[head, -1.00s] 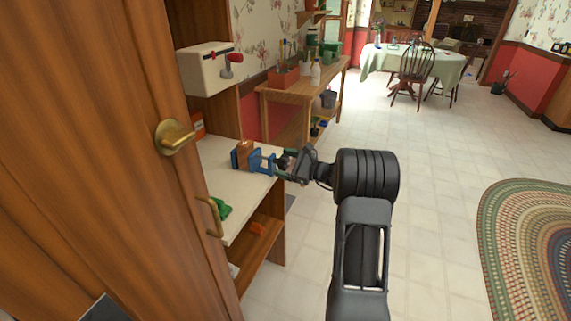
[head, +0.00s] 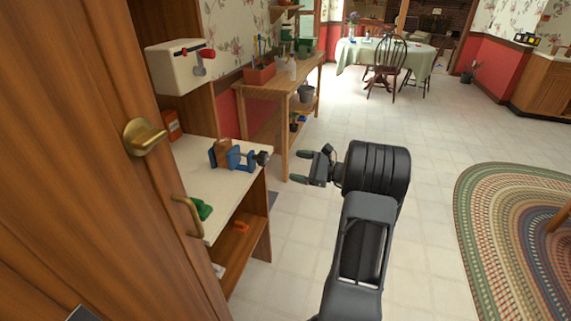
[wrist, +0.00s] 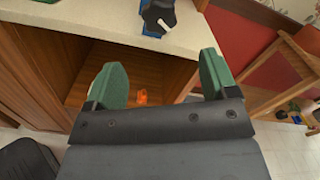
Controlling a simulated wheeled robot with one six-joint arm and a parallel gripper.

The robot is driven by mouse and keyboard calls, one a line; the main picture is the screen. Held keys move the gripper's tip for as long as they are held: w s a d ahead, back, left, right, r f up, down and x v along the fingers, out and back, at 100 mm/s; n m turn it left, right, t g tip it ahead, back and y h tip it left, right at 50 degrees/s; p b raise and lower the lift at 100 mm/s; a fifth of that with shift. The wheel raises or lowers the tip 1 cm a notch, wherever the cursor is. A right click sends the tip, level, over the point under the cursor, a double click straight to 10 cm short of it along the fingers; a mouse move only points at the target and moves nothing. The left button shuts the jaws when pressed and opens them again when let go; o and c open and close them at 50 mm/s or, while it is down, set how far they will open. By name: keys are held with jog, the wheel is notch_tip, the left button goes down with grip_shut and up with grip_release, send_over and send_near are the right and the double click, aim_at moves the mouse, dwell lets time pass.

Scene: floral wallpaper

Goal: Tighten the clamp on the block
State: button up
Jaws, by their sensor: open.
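The blue clamp (head: 238,158) sits near the right end of the pale counter in the head view, beside the brown wooden block (head: 219,152). The clamp's dark knob (head: 262,158) points right, toward my gripper. In the wrist view the black knob (wrist: 158,16) with a white mark shows at the top, above the gap between the fingers, with a bit of blue behind it. My gripper (head: 306,167) is open and empty, to the right of the knob and apart from it. Its green fingers (wrist: 160,80) also show in the wrist view. The block is out of the wrist view.
The pale counter (head: 228,190) carries a green item (head: 202,209) near its front. An orange item (head: 241,227) lies on the shelf below. A wooden door (head: 80,150) fills the left side. Open tiled floor lies right of the counter.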

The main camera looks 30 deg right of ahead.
aim_at(267, 158)
jog(key=shift+v, duration=0.9)
jog(key=w+a+m+p, duration=0.1)
jog(key=w+a+p, duration=0.1)
jog(key=w+a, duration=0.1)
jog(key=w+a+m+p, duration=0.1)
jog(key=w+a+m, duration=0.1)
jog(key=w+a, duration=0.1)
jog(key=w+a+m+p, duration=0.1)
jog(key=w+a+p, duration=0.1)
jog(key=w+a, duration=0.2)
jog(key=shift+w+r+m+p, duration=0.25)
jog(key=shift+w+m+p, duration=0.05)
jog(key=shift+w, duration=0.05)
jog(key=shift+c, duration=0.3)
jog(key=c, duration=0.9)
jog(key=shift+o, duration=0.2)
jog(key=shift+r+p, duration=0.1)
jog(key=shift+p, duration=0.2)
